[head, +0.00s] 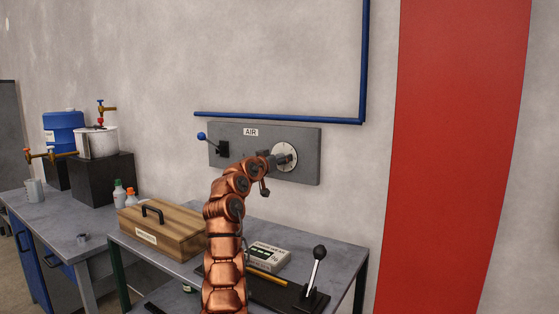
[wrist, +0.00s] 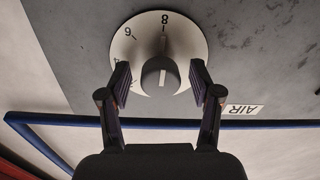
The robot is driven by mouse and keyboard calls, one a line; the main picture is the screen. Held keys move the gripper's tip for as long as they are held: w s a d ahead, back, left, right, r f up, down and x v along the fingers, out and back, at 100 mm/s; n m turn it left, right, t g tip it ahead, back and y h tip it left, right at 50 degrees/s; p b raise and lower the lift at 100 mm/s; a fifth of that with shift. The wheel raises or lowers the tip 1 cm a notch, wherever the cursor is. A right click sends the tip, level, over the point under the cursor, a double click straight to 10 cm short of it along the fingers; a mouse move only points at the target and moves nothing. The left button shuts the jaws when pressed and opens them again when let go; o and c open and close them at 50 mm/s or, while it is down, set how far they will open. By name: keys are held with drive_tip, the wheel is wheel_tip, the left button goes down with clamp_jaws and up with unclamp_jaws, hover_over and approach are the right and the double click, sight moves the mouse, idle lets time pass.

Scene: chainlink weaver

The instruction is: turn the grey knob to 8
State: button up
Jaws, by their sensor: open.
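The grey knob (wrist: 160,76) sits in the middle of a round white dial (wrist: 188,38) and has a white line on its face. In the wrist view the dial's 8 is at the top and a 6 at the upper left; other numbers are partly hidden by the fingers. My gripper (wrist: 160,84) is open, with one finger on each side of the knob and visible gaps between. In the head view my gripper (head: 272,162) is in front of the dial (head: 291,154) and hides most of the knob. I cannot tell which number the line marks.
The dial is on a grey wall panel (head: 305,142) marked AIR, with a blue-knobbed lever (head: 202,136) at its left. A blue pipe (head: 280,118) runs above. Below, the bench holds a wooden box (head: 185,232), a small white device (head: 270,254) and a black-knobbed lever (head: 318,258).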

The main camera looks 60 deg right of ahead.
drive_tip(key=a, duration=0.7)
drive_tip(key=shift+s+a, duration=0.15)
drive_tip(key=shift+s, duration=0.15)
idle(0.6)
drive_tip(key=shift+f, duration=0.1)
